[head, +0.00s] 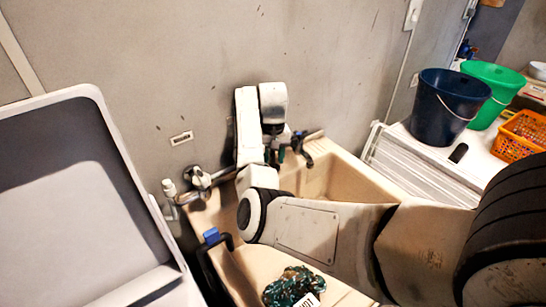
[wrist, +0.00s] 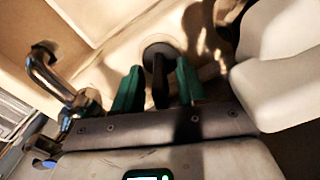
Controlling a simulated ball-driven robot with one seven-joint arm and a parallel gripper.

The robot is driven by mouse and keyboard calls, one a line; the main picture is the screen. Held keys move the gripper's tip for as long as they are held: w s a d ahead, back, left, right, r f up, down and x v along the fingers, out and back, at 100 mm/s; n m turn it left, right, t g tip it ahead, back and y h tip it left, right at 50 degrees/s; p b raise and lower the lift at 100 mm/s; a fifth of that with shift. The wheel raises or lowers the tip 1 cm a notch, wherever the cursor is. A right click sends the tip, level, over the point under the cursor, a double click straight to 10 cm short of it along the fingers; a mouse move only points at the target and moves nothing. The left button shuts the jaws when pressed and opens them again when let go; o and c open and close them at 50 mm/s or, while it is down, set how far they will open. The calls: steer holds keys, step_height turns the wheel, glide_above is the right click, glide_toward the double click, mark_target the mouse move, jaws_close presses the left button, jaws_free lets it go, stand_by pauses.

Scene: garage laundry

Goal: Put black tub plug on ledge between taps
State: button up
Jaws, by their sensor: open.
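My gripper (wrist: 158,88) has two green fingers standing apart over the pale sink ledge (wrist: 115,52). A dark round piece with a black upright part, which looks like the black tub plug (wrist: 160,72), sits between the fingers. I cannot tell whether they touch it. A chrome tap (wrist: 62,85) stands left of the fingers in the wrist view. In the head view my gripper (head: 276,155) is low at the sink's back edge, with one tap (head: 198,180) to its left and a dark tap (head: 303,146) close on its right. My arm hides the plug there.
The beige sink (head: 345,178) lies below my arm, with a green patterned item (head: 291,285) at its front. A navy bucket (head: 447,105), a green bucket (head: 497,82) and an orange basket (head: 520,135) stand at right. A raised lid (head: 75,200) is at left.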

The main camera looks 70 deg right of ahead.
step_height(320, 180, up, 11)
steer(key=p, duration=0.7)
steer(key=shift+r+p, duration=0.15)
steer(key=shift+p, duration=0.25)
steer(key=shift+r, duration=0.5)
